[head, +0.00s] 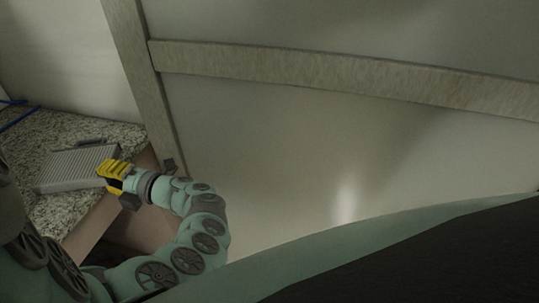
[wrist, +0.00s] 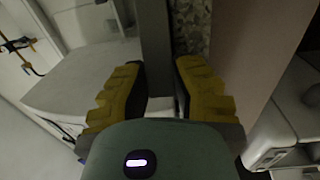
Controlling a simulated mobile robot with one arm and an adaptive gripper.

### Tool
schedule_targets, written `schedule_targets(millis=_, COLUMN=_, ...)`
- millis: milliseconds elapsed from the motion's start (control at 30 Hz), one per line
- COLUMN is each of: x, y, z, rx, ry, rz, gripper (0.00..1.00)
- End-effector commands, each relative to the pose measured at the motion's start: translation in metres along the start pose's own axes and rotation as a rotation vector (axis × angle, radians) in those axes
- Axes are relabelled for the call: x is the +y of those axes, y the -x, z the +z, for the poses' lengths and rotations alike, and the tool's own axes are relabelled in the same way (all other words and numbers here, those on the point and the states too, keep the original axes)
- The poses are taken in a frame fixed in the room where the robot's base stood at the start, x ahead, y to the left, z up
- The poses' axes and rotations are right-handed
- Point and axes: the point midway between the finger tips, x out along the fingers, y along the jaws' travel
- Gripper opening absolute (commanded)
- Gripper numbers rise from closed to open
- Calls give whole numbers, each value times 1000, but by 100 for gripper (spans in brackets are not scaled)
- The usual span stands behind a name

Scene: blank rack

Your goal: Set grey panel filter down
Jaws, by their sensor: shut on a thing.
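The grey panel filter (head: 72,168) is a flat, ribbed panel at the left of the head view, over the speckled counter. My gripper (head: 108,171) has yellow fingers shut on its right end. In the wrist view, a dark grey bar-like edge of the filter (wrist: 156,35) runs up between the two yellow fingers of my gripper (wrist: 160,72). I cannot tell whether the filter's underside touches the counter.
The speckled counter (head: 50,129) has bare room behind and in front of the filter. Blue cord (head: 20,119) lies at its far left. A large pale framed panel (head: 290,150) stands close to the right of my arm. A brown surface (head: 92,222) drops below the counter's front edge.

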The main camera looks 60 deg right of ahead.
Motion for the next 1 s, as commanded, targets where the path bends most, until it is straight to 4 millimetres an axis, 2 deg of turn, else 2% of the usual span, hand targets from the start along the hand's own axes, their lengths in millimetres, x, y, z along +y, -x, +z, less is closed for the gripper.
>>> schedule_targets(millis=200, x=-2, y=0, z=0, rx=1, ry=0, rz=2, gripper=0)
schedule_targets(millis=233, x=-1, y=0, z=0, rx=1, ry=0, rz=1, gripper=30)
schedule_targets(millis=400, x=-1, y=0, z=0, rx=0, ry=0, rz=0, gripper=47)
schedule_targets(millis=733, x=3, y=1, z=0, rx=-2, ry=0, rz=-1, gripper=47)
schedule_targets(millis=867, x=-1, y=20, z=1, rx=-6, ry=-2, rz=-5, gripper=47)
schedule_targets(millis=1000, x=-1, y=50, z=1, rx=-8, ry=-1, rz=-6, gripper=47)
